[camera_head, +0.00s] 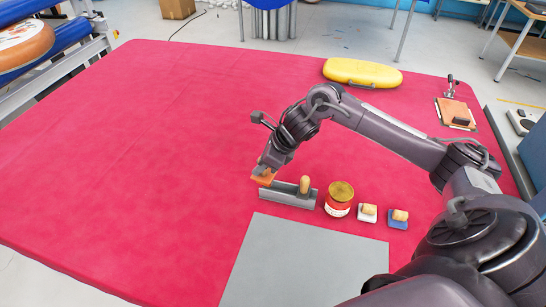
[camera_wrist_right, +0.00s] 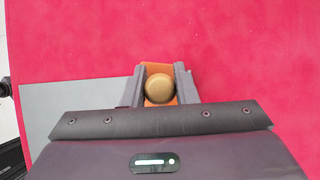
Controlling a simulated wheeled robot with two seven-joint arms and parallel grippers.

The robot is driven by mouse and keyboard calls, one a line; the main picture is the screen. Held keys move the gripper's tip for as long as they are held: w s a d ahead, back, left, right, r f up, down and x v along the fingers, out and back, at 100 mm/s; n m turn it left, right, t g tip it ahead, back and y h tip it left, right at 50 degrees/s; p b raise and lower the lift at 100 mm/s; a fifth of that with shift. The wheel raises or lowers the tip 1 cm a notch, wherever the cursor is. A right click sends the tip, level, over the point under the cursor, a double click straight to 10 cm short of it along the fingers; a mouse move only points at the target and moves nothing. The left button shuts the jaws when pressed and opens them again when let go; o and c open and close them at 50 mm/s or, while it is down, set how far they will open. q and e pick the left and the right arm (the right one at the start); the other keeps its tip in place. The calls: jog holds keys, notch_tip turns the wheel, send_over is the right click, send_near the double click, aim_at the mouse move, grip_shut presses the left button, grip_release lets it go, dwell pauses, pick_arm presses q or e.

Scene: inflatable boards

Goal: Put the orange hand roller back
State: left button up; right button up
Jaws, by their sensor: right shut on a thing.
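The orange hand roller (camera_head: 262,178) is at the left end of a grey tray-like holder (camera_head: 285,196) on the red table. My right gripper (camera_head: 266,166) points down onto it and is shut on its round wooden knob. In the right wrist view the knob (camera_wrist_right: 160,88) sits between the two fingers, with orange (camera_wrist_right: 158,70) showing behind it. The gripper hides part of the roller. I cannot tell whether the roller rests on the table or touches the holder. My left gripper is not in view.
A wooden-handled tool (camera_head: 305,186) stands at the holder's right end. A grey mat (camera_head: 300,265) lies in front. The red table (camera_head: 130,160) is clear on the left.

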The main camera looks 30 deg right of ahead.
jog(key=shift+w+d+f+n+g+y+b, duration=0.15)
jog(key=shift+d+f+n+b, duration=0.2)
jog(key=shift+d+f+b, duration=0.55)
jog(key=shift+s+d+f+n+g+y+b, duration=0.1)
jog(key=shift+d+f+n+b, duration=0.25)
jog(key=shift+f, duration=0.9)
jog(key=shift+w+d+f+n+g+y+b, duration=0.15)
jog(key=shift+d+f+n+b, duration=0.15)
jog(key=shift+d+f+b, duration=0.6)
jog(key=shift+s+a+f, duration=0.1)
jog(key=shift+a+f, duration=0.15)
jog(key=shift+f, duration=0.25)
jog(key=shift+w+a+b, duration=0.15)
jog(key=shift+w+b, duration=0.1)
jog(key=shift+b, duration=0.25)
jog(key=shift+f+b, duration=0.4)
jog(key=shift+b, duration=0.7)
dwell(0.3)
jog(key=o, duration=1.4)
